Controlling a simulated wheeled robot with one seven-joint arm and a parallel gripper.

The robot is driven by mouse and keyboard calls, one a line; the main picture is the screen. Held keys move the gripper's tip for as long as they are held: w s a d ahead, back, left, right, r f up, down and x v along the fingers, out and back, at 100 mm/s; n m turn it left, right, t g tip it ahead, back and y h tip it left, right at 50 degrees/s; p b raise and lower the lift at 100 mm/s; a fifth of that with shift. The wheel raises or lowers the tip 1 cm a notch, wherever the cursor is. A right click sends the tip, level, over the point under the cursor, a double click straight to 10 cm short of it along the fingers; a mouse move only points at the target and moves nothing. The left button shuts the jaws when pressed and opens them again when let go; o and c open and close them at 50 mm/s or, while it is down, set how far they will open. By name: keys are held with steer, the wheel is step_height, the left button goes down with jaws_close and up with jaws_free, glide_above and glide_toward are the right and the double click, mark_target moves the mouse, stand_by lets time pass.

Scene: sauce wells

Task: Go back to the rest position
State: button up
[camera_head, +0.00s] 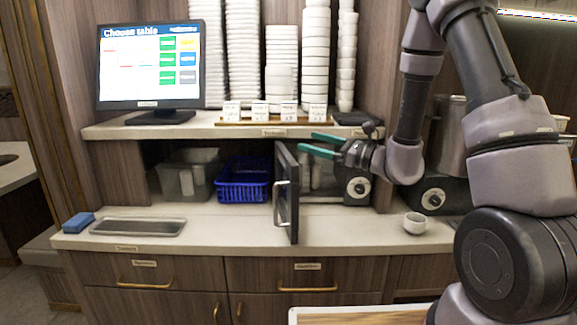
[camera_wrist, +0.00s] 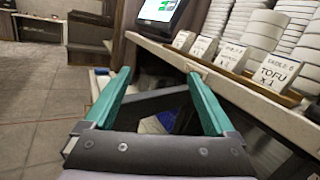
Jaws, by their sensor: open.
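My gripper (camera_head: 324,144) has two green fingers. It is raised in front of the upper shelf edge, above the open door of a small appliance, and points left in the head view. In the wrist view my gripper (camera_wrist: 160,92) is open, with a wide empty gap between the fingers. Nothing is held. The appliance door (camera_head: 287,195) stands open towards the front, with a pale vertical handle. The appliance body (camera_head: 357,188) with its knob is partly hidden behind my gripper and the door.
A small white bowl (camera_head: 415,223) stands on the lower counter (camera_head: 340,232). A blue basket (camera_head: 243,180), a metal tray (camera_head: 138,227) and a blue sponge (camera_head: 78,222) are further left. A monitor (camera_head: 151,65), card signs (camera_head: 289,112) and stacked white dishes (camera_head: 315,60) stand on the upper shelf.

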steer(key=s+r+n+g+h, duration=0.2)
steer(key=s+r+n+g, duration=0.3)
steer(key=s, duration=0.3)
steer(key=s+r+n+g+h, duration=0.2)
steer(key=s+n+g, duration=0.3)
steer(key=s+n, duration=0.3)
steer(key=s+d+r+n+t+h, duration=0.2)
steer(key=d+r+t+h, duration=0.1)
steer(key=d, duration=0.5)
steer(key=s+d+r+n+t+h, duration=0.2)
steer(key=d+t+h, duration=0.3)
steer(key=d+h, duration=0.3)
steer(key=shift+s+d+r+n, duration=0.35)
steer(key=shift+s+d, duration=0.25)
steer(key=shift+d, duration=0.2)
